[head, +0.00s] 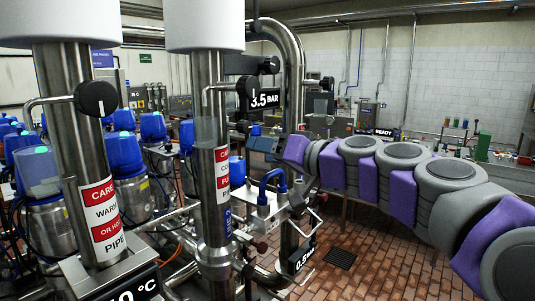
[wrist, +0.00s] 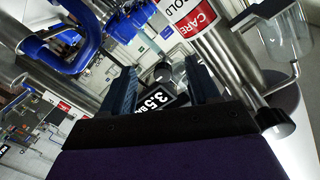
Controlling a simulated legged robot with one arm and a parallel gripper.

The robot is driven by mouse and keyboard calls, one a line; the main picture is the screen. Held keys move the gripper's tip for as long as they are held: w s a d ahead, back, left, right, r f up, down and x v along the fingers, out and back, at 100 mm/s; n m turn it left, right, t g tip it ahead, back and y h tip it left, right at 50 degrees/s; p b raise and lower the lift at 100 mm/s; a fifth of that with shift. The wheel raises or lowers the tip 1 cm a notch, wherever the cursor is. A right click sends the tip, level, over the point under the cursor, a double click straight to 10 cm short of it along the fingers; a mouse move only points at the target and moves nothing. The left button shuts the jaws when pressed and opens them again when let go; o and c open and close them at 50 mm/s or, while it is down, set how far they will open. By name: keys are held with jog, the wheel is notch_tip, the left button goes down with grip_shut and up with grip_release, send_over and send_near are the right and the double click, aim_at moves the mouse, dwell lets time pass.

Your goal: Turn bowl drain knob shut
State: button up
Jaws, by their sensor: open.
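Several round black knobs show in the head view: one on the left pipe (head: 97,98), one by the middle pipe (head: 248,87), and one behind it (head: 270,65). No label marks any of them as the bowl drain knob, so I cannot tell which it is. In the wrist view a black knob (wrist: 275,122) is at the lower right, outside the fingers. My gripper (wrist: 160,85) is open, with nothing held between its two dark fingers. In the head view my arm reaches in from the right, and its end is near the blue box behind the middle pipe.
A 3.5 BAR sign (head: 264,99) hangs behind the middle pipe and also shows between my fingers in the wrist view (wrist: 158,98). Blue-capped vessels (head: 122,152) crowd the left. Brick floor (head: 370,260) is clear at lower right.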

jog(key=f+p+v, duration=0.1)
jog(key=p+v, duration=0.1)
jog(key=v, duration=1.4)
jog(key=shift+s+d+r, duration=0.15)
jog(key=shift+s+r, duration=0.25)
jog(key=shift+s, duration=0.05)
